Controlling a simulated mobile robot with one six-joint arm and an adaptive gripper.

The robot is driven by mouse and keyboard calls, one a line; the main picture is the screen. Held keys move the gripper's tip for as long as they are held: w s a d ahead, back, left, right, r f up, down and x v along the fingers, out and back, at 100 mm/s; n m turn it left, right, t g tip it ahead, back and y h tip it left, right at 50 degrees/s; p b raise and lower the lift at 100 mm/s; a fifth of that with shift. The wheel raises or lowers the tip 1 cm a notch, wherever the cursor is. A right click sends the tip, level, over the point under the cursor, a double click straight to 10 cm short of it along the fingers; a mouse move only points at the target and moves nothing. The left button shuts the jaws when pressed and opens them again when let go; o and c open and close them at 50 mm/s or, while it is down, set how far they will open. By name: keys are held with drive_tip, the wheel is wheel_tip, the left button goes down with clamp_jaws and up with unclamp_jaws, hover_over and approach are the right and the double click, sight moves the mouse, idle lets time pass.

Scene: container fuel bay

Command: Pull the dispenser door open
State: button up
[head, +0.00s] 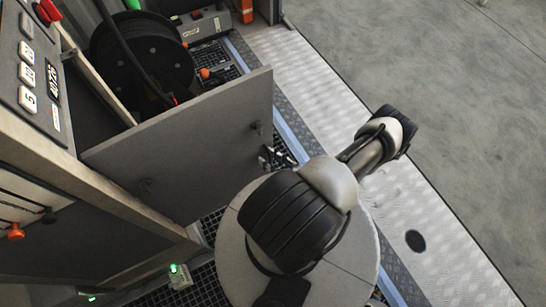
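The dispenser (28,125) is the grey cabinet at the left, with a button panel and a small lit display. Its door (195,150) is a flat grey panel that stands swung out from the cabinet, at a wide angle, with its free edge at the right. Two small dark fittings show on the door's near face. Small dark parts sit by the lower free edge, partly behind my arm. I cannot tell if they are a handle or my gripper's fingers. The rest of my gripper is hidden, and I cannot tell whether it touches the door.
Dark grating and a blue-edged strip run beside the door. A metal tread-plate walkway (325,105) and open concrete floor (455,100) lie clear at the right.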

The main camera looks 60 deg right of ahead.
drive_tip(key=s+a, duration=0.1)
drive_tip(key=s, duration=1.1)
drive_tip(key=shift+a, duration=0.4)
